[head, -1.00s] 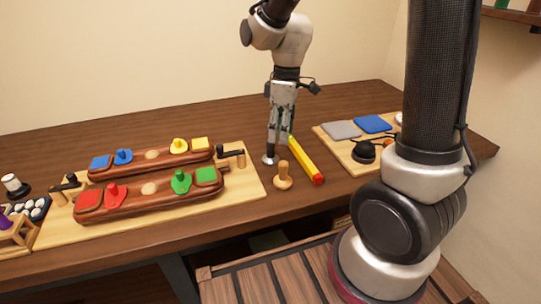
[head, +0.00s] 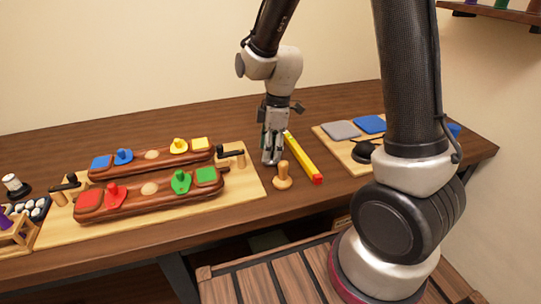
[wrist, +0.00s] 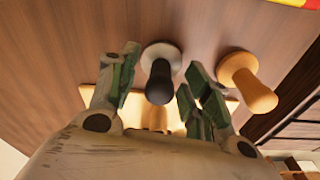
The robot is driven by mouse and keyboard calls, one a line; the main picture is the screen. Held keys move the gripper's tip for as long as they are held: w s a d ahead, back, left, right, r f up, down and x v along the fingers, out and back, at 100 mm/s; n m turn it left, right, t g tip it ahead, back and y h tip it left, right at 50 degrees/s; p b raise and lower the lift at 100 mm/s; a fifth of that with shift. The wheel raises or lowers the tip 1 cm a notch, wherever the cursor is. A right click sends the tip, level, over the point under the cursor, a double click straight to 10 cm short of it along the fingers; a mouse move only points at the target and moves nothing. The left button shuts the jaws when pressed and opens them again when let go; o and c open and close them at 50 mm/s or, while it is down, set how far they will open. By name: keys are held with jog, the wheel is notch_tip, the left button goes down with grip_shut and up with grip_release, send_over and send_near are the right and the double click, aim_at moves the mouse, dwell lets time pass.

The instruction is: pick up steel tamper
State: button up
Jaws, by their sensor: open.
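The steel tamper (wrist: 160,80) stands upright on the table, with a dark handle and a pale round metal base. In the wrist view it lies between the two green-padded fingers of my gripper (wrist: 161,62). Gaps show on both sides of the handle, so the fingers are open around it and not gripping it.
A wooden tamper (head: 283,176) stands close to the right of my gripper. A yellow bar with a red end (head: 303,158) lies just behind it. The board with saddle-like wooden pieces (head: 250,190) is to the left. A board with cloths (head: 325,140) is at right.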

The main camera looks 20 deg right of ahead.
jog(key=shift+c, duration=0.2)
grip_shut()
notch_tip(320, 180, up, 10)
jog(key=shift+r, duration=0.1)
jog(key=c, duration=0.7)
grip_release()
jog(key=shift+c, duration=1.4)
